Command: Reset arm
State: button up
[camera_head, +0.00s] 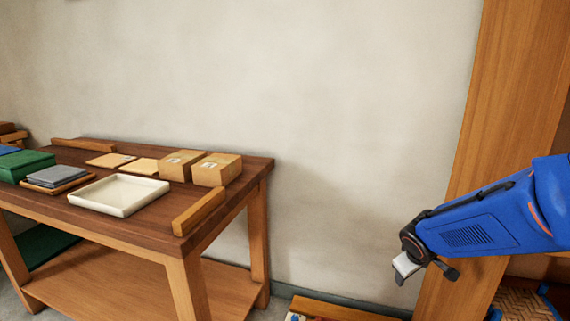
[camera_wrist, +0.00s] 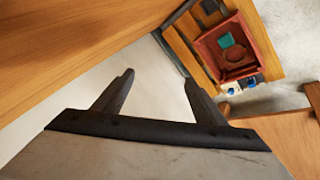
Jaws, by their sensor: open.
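My gripper (camera_wrist: 158,84) shows in the wrist view with its two dark fingers spread apart and nothing between them. In the head view my gripper (camera_head: 402,270) hangs at the end of my blue arm at the lower right, in front of a wooden panel. It is well to the right of the wooden table and touches nothing that I can see. The fingers are small and partly hidden in the head view.
A wooden table (camera_head: 150,217) stands at the left with a white tray (camera_head: 118,194), two cardboard boxes (camera_head: 215,170) and a green box (camera_head: 25,166). A tall wooden panel (camera_head: 508,100) stands at the right. The wrist view shows a reddish tray (camera_wrist: 229,50) on slats below.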

jog(key=s+a+r+m+y, duration=0.1)
jog(key=s+a+r, duration=0.1)
jog(key=s, duration=0.6)
jog(key=s+a+r+m+y, duration=0.1)
jog(key=s+a+r+m, duration=0.1)
jog(key=s, duration=0.7)
jog(key=s+a+r+m+y, duration=0.1)
jog(key=s+a+r, duration=0.3)
jog(key=s, duration=0.4)
jog(key=shift+s+a+r+m+g, duration=0.15)
jog(key=shift+s+r+m+g, duration=0.15)
jog(key=shift+s+r+g, duration=0.15)
